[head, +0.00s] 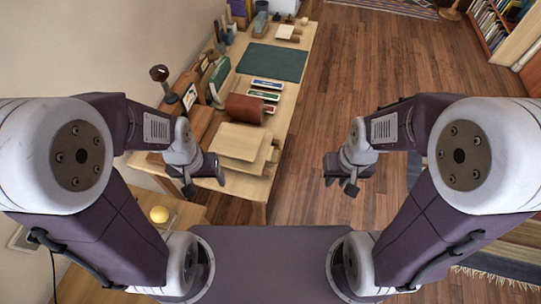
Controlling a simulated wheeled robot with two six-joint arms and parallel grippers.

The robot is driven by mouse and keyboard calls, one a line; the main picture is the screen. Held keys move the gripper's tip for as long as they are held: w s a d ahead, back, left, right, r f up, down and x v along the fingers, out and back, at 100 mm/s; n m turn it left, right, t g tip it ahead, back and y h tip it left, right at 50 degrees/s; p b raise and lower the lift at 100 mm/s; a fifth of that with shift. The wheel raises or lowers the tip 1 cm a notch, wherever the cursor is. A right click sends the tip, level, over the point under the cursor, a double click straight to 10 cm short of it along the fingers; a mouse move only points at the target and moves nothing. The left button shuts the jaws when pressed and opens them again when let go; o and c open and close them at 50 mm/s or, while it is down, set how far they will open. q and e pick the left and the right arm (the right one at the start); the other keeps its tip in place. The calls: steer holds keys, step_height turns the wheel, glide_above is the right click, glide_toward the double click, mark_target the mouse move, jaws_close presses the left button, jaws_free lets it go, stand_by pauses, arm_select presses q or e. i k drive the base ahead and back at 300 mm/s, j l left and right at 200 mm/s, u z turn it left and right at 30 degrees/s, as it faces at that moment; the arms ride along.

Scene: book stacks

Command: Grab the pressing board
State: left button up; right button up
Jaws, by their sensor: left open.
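Pale wooden boards (238,141) lie stacked at the near end of the long wooden table; the top one looks like the pressing board. Another pale board edge (262,157) shows beneath it. My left gripper (205,181) is open and empty, in front of and slightly left of the stack, apart from the top board. My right gripper (339,182) looks open and empty over the floor, right of the table. The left arm hides part of the table's near left corner.
Behind the boards are a brown roll (244,108), several small colored boxes (265,96) and a dark green mat (273,62). Books (218,80) and a lamp (160,74) line the wall side.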

mark_target(235, 141)
steer(key=k+j+u, duration=0.15)
steer(key=u, duration=0.25)
steer(key=k+j+u, duration=0.1)
steer(key=j+u, duration=0.25)
steer(key=k+j+u, duration=0.1)
steer(key=u, duration=0.3)
